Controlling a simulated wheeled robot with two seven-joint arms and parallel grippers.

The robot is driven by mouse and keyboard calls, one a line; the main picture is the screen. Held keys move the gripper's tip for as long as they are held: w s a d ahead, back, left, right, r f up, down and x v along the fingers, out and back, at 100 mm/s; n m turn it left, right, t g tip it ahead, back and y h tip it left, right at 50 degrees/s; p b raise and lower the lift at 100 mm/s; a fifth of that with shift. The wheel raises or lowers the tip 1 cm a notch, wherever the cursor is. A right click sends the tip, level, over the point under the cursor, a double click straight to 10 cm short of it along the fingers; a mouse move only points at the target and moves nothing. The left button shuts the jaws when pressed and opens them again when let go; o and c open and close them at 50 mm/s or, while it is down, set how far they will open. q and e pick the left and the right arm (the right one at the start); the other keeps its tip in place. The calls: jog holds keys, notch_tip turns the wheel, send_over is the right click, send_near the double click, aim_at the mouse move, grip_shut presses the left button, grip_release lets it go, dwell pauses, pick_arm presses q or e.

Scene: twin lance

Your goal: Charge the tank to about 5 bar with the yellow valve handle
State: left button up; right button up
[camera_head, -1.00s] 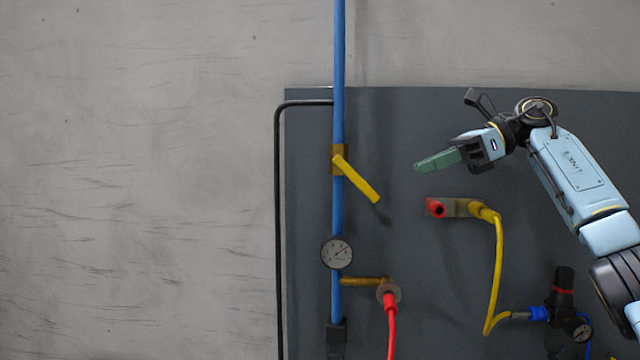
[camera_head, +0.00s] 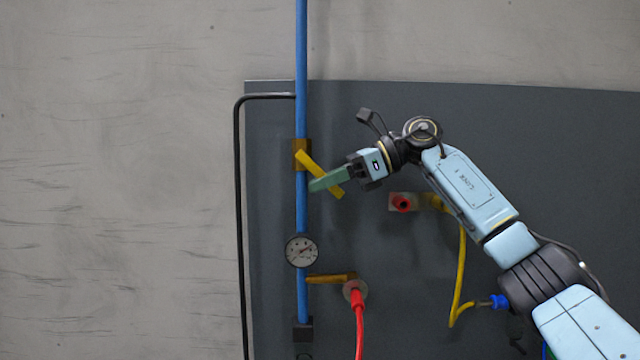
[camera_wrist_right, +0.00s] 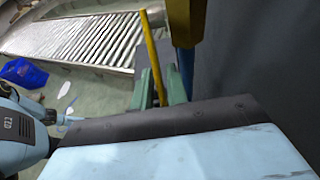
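The yellow valve handle (camera_head: 335,189) slants down to the right from a brass valve body (camera_head: 299,145) on the blue vertical pipe. My right gripper (camera_head: 320,184) crosses the handle with its green fingers. In the right wrist view the handle (camera_wrist_right: 150,50) runs between the two fingers (camera_wrist_right: 160,88), which stand apart; some gap shows beside it, so the gripper looks open around it. A round gauge (camera_head: 301,251) sits on the pipe below; its needle points up and right, but its numbers are too small to read. My left gripper is not in view.
A red hose (camera_head: 359,325) hangs from a brass branch (camera_head: 330,279) below the gauge. A red-ended fitting (camera_head: 402,203) with a yellow hose (camera_head: 461,270) sits below my right wrist.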

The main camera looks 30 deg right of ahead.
jog(key=shift+w+a+f, duration=0.2)
jog(key=shift+w+a, duration=0.05)
jog(key=shift+a, duration=0.1)
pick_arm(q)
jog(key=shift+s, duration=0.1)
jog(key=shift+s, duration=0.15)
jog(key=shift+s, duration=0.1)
pick_arm(e)
grip_shut()
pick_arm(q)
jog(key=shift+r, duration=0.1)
